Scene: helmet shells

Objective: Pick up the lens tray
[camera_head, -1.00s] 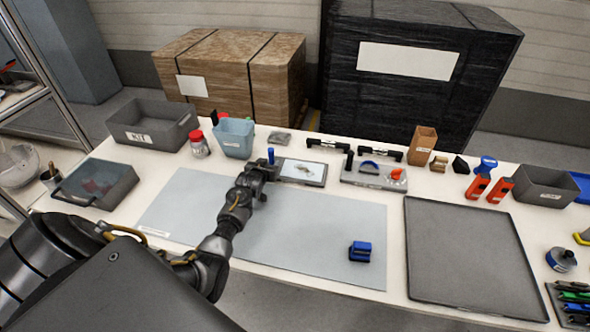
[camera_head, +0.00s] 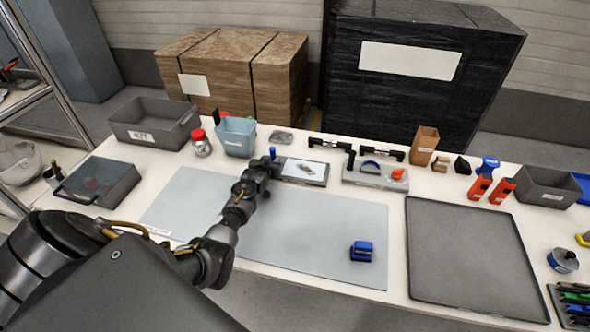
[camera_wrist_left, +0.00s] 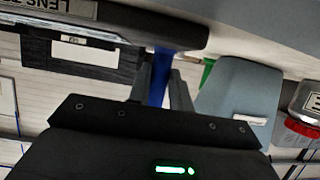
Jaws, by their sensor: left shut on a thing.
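The lens tray (camera_head: 287,178) is a flat dark grey tray with a pale inset, lying at the back edge of the grey-blue mat. Its labelled edge shows upside down at the top of the left wrist view (camera_wrist_left: 130,22). My left gripper (camera_head: 265,164) is at the tray's left end. In the left wrist view its fingers (camera_wrist_left: 161,88) are closed on a blue upright piece at the tray's edge. The tray looks level; I cannot tell whether it is clear of the table. My right gripper is out of view.
A pale blue bin (camera_head: 236,137) and a red-lidded jar (camera_head: 201,146) stand left of the tray. A grey fixture with an orange knob (camera_head: 375,174) is close on its right. A blue block (camera_head: 361,251) lies on the mat (camera_head: 300,235), otherwise mostly bare. A large empty dark tray (camera_head: 470,255) is at right.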

